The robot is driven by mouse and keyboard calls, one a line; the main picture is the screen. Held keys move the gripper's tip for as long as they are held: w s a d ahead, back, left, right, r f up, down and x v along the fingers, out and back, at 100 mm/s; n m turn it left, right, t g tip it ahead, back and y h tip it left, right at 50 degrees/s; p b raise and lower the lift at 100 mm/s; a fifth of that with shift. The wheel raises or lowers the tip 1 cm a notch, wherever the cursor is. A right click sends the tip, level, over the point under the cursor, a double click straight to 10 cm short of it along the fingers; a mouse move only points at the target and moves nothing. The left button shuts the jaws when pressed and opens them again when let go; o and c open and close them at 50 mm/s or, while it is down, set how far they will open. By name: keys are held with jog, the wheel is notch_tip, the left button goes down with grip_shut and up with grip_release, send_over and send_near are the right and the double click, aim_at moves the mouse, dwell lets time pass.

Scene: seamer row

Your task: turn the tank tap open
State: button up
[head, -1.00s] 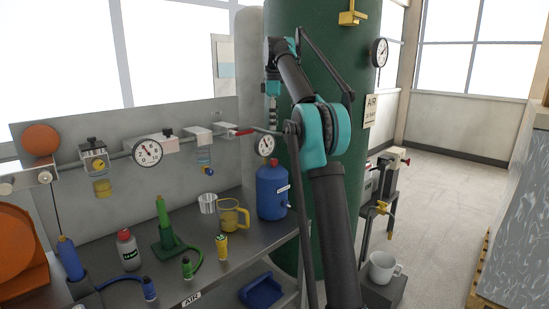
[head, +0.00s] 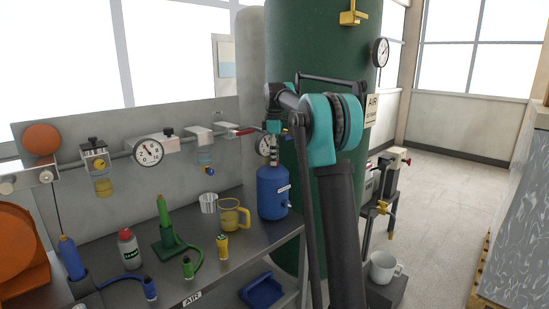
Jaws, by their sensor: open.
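A brass-yellow tap (head: 384,208) also shows beside the big green tank (head: 300,55), above a white mug (head: 384,267). I cannot tell either tap's setting. My gripper (head: 273,155) is open and points down just above the top of the blue tank. Its fingers are small and partly lost against the tank and the gauge, so contact is unclear. It is apart from both taps.
A yellow jug (head: 233,215) and a metal cup (head: 208,203) stand left of the blue tank. An air line with a gauge (head: 148,153) and a red-handled valve (head: 243,132) runs behind. Open floor (head: 450,185) lies right.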

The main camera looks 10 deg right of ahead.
grip_shut()
dwell(0.4)
jog(key=m, duration=0.4)
jog(key=shift+m, duration=0.4)
jog(key=m, duration=0.4)
jog(key=shift+m, duration=0.3)
jog(key=m, duration=0.4)
jog(key=shift+m, duration=2.1)
